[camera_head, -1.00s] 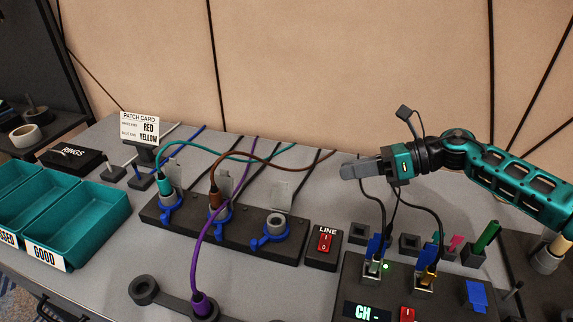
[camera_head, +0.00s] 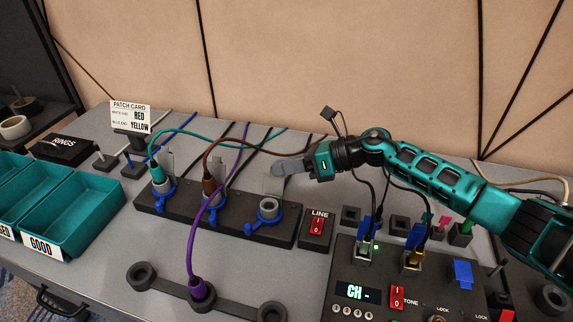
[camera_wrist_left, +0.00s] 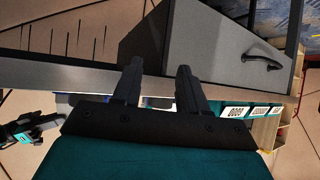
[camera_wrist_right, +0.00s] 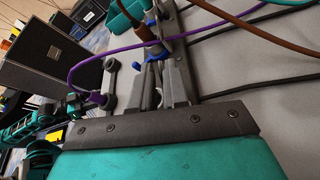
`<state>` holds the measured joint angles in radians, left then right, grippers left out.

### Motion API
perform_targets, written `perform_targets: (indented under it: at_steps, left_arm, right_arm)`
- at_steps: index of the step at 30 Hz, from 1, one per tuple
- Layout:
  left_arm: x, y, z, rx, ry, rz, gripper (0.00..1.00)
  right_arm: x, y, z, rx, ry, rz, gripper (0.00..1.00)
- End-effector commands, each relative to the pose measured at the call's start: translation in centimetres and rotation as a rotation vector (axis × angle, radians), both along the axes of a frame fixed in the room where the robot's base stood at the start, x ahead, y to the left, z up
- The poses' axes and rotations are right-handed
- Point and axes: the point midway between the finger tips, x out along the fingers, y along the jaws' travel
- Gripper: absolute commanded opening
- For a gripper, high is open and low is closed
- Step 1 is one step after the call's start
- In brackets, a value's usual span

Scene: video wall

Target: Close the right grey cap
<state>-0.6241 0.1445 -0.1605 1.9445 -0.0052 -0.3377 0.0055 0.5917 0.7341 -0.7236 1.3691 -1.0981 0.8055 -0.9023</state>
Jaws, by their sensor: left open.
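The right grey cap (camera_head: 274,181) stands raised behind the rightmost socket (camera_head: 267,208) of the dark socket strip; that socket has a blue collar and no plug. My right gripper (camera_head: 277,168) is beside the cap, its fingertips overlapping the cap's upper right part in the head view. I cannot tell whether they touch. In the right wrist view my right fingers (camera_wrist_right: 161,72) are close together over the strip; whether they are fully shut is unclear. My left gripper (camera_wrist_left: 157,80) is open and empty in the left wrist view, away from the strip, and is not in the head view.
Teal (camera_head: 156,174) and brown (camera_head: 209,186) plugs sit in the other two sockets, each with a grey cap raised behind. A purple cable arches in front. A red LINE switch (camera_head: 318,224) and a cabled box (camera_head: 357,293) stand right of the strip. Teal bins (camera_head: 70,216) are left.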

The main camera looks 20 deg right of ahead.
Motion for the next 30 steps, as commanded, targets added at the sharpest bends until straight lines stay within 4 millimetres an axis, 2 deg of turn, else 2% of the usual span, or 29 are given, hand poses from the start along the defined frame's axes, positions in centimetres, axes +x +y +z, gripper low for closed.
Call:
perform_targets:
  at_steps: [6, 11, 30]
  left_arm:
    - [-0.04, -0.02, -0.05, 0.0, 0.001, 0.0, 0.43]
    - [-0.07, -0.07, -0.08, 0.0, 0.002, -0.001, 0.43]
    - [-0.14, -0.25, 0.17, -0.003, 0.004, -0.003, 0.43]
  right_arm:
    - [0.01, -0.01, -0.02, 0.0, 0.0, 0.0, 0.13]
    - [0.0, -0.03, -0.02, 0.0, 0.0, 0.0, 0.0]
    - [-0.51, 0.23, 0.23, -0.042, -0.06, 0.002, 0.0]
